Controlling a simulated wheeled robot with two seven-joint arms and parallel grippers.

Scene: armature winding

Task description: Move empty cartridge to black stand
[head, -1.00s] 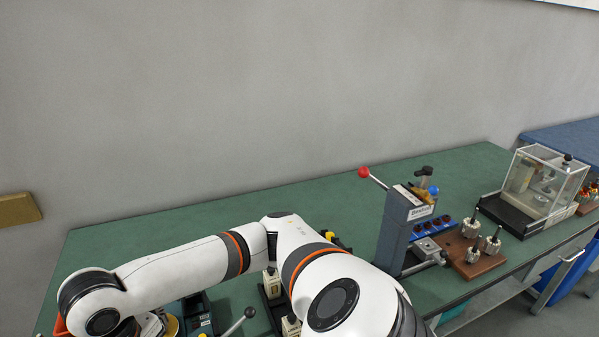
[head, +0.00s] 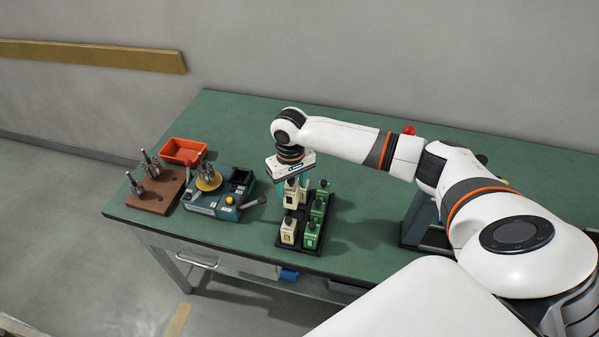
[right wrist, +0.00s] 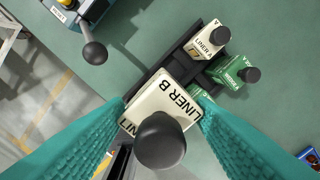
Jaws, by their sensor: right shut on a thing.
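My right gripper (head: 303,184) points down over the black stand (head: 290,244). Its teal fingers are shut on a cream cartridge (head: 291,196), which fills the middle of the right wrist view (right wrist: 160,98). That cartridge reads "LINER B" and has a dark round knob. I cannot tell whether its base touches the stand. Another cream cartridge (head: 288,231) stands at the stand's near left; a cream one marked "LINER A" (right wrist: 208,42) shows in the right wrist view. Several green cartridges (head: 311,234) line the stand's right side. My left gripper is out of view.
A blue-grey device (head: 205,203) with a yellow disc and a lever (head: 255,201) stands left of the stand. Farther left are a brown block (head: 155,195) with metal parts and an orange tray (head: 183,151). The green table (head: 240,118) is clear behind the stand.

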